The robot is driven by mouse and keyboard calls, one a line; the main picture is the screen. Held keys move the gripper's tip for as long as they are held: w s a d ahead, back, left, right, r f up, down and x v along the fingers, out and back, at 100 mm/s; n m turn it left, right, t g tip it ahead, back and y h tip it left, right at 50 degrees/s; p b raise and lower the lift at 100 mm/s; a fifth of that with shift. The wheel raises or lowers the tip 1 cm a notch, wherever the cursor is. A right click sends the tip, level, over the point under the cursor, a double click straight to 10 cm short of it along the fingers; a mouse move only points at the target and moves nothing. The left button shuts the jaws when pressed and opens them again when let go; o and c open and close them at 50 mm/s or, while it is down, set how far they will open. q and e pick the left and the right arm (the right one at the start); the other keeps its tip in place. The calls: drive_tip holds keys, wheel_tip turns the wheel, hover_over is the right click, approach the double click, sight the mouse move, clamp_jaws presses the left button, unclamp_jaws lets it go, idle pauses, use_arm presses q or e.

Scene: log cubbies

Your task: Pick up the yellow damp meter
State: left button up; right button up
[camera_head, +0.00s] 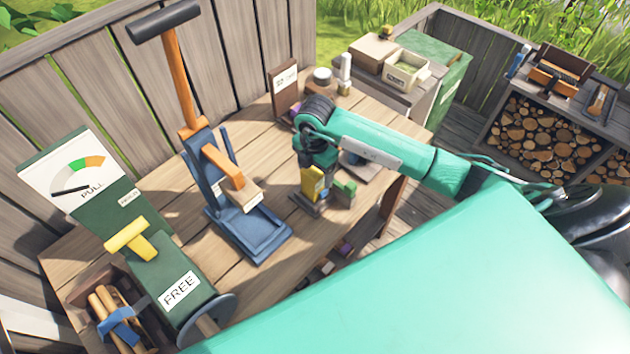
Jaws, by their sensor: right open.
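The yellow damp meter (313,184) stands on the wooden bench near its front edge, in the middle of the head view. My right gripper (319,168) points down right above the meter, at its top. The gripper's jaws are open. The gripper hides the meter's upper end, and I cannot tell whether the fingers touch it. My left gripper is not in view.
A green block (345,192) stands close to the right of the meter. A blue press with an orange lever (250,235) stands to the left, and a green device marked FREE (178,285) is at lower left.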

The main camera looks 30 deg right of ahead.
drive_tip(key=shift+c, duration=0.2)
clamp_jaws()
drive_tip(key=shift+r, duration=0.1)
wheel_tip(320, 180, up, 20)
drive_tip(key=b, duration=0.2)
drive_tip(key=shift+b, duration=0.3)
idle(0.4)
